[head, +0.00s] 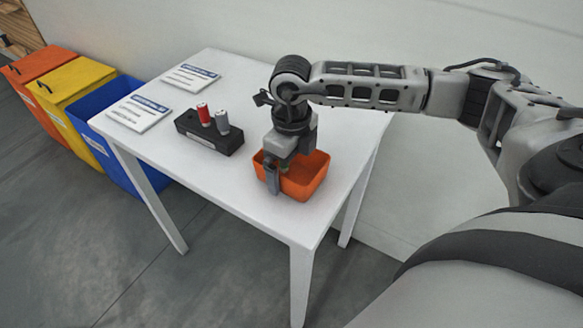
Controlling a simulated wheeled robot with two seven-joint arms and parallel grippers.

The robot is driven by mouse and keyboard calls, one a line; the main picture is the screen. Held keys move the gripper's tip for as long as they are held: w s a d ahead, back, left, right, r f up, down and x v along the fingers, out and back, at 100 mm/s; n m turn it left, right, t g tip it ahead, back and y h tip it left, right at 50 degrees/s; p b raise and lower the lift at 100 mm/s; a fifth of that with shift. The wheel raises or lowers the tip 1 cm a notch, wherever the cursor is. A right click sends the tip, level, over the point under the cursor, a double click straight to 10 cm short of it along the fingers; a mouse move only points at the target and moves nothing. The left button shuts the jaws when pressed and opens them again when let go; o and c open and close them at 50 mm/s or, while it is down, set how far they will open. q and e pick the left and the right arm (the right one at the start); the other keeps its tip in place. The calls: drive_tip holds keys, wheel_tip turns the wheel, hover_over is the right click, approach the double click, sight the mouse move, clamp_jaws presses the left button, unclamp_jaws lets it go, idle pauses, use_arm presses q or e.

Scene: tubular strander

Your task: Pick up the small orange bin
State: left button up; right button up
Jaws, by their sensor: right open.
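The small orange bin (309,181) stands upright on the white table near its front right corner. My right gripper (279,180) is pointed down at the bin's left side. One grey finger shows in front of the bin's near left wall, and the other part reaches over the bin's inside. The jaws are open, and the bin rests on the table. The gripper hides part of the bin's left rim and inside. I cannot tell whether the fingers touch the wall. My left gripper is not in view.
On the white table (215,185), a black holder (196,136) bears a red cylinder (203,114) and a grey cylinder (222,122). Two printed sheets (138,113) (190,77) lie at the left. Orange (38,62), yellow (62,84) and blue (84,107) bins stand left of the table.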

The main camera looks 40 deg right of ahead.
drive_tip(key=c, duration=0.7)
drive_tip(key=shift+c, duration=0.2)
